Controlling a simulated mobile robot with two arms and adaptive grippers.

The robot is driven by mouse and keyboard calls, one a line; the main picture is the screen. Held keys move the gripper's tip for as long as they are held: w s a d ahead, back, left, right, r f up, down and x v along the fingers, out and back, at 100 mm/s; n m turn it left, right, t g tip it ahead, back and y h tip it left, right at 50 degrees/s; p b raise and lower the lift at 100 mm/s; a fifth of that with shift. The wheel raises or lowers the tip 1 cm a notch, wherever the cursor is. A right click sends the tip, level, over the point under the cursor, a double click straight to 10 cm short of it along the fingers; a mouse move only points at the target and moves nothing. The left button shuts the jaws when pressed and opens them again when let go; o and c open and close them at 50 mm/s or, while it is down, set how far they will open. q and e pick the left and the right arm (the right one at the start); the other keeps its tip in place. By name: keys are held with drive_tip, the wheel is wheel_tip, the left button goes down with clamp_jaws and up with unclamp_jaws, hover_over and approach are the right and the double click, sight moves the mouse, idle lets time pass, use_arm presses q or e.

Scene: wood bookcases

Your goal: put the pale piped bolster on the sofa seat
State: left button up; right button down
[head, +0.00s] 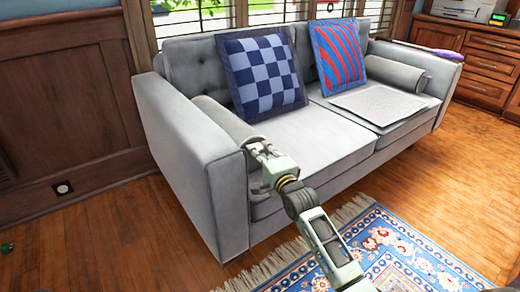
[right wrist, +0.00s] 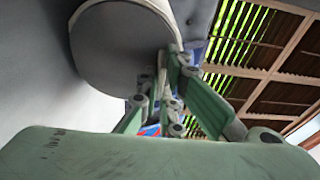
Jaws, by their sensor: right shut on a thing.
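The grey sofa (head: 200,160) stands under the window, with a pale seat (head: 315,140). A pale grey bolster (head: 222,117) lies lengthwise along the inside of the sofa's left armrest, at the left end of the seat. Its round end with light piping shows large in the right wrist view (right wrist: 118,48). My right gripper (head: 258,150) is shut on the front end of this bolster. Whether the bolster rests on the seat or hangs just above it, I cannot tell. A similar bolster (head: 396,73) lies by the right armrest. My left gripper is out of view.
A blue checked cushion (head: 262,74) and a red-and-blue striped cushion (head: 338,55) lean on the backrest. A flat whitish pad (head: 378,103) lies on the right seat. A purple item (head: 449,55) is on the right armrest. A patterned rug (head: 385,250) covers the floor in front.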

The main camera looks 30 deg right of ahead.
drive_tip(key=shift+r, duration=0.2)
drive_tip(key=c, duration=1.9)
unclamp_jaws()
drive_tip(key=shift+o, duration=0.2)
drive_tip(key=shift+f, duration=0.35)
drive_tip(key=s, duration=1.2)
drive_tip(key=shift+a, duration=0.25)
